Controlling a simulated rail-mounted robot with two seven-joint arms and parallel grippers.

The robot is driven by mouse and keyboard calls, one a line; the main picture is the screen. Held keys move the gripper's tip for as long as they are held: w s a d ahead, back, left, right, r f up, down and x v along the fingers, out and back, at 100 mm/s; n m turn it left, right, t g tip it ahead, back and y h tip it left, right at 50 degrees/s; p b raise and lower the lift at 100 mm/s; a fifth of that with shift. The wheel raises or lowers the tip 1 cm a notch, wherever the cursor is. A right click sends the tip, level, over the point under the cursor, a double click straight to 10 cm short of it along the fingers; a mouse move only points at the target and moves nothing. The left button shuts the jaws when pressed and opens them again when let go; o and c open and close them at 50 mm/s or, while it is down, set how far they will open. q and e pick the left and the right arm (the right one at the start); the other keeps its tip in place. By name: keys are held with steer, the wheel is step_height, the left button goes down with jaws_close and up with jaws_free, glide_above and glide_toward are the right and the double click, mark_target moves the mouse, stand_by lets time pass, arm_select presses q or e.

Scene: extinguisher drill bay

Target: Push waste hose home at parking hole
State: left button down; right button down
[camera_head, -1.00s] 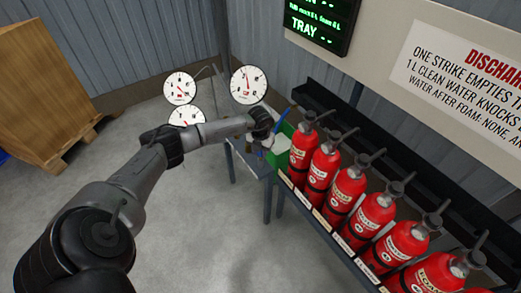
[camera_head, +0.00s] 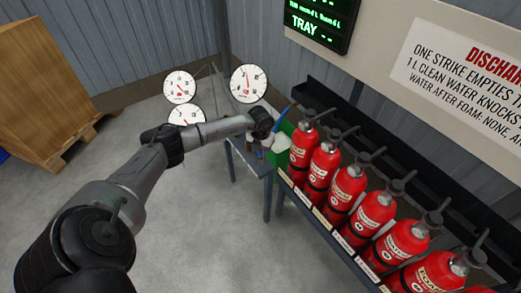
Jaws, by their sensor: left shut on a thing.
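My left gripper (camera_head: 264,138) is at the small grey table (camera_head: 253,160), beside its green-edged end. Its fingers are small and partly hidden behind my wrist. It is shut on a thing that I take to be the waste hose. A thin blue piece (camera_head: 284,114) slants up to the right just beside the gripper, and it may be part of that hose. The parking hole cannot be made out; the gripper and wrist cover that spot. My right gripper is not in view.
A row of several red extinguishers (camera_head: 324,165) stands in a rack right of the gripper. A green box (camera_head: 279,157) with a pale item lies between. Round gauges (camera_head: 248,84) appear behind my forearm. A wooden crate (camera_head: 45,85) stands far left; the floor between is clear.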

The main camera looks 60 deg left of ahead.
arm_select(q)
steer(key=shift+f+b, duration=0.4)
steer(key=shift+f, duration=0.35)
stand_by(0.8)
steer(key=c, duration=0.8)
jaws_free()
steer(key=shift+r, duration=0.1)
step_height(320, 180, up, 14)
steer(key=p, duration=0.4)
steer(key=shift+f+p, duration=0.2)
steer(key=shift+p, duration=0.1)
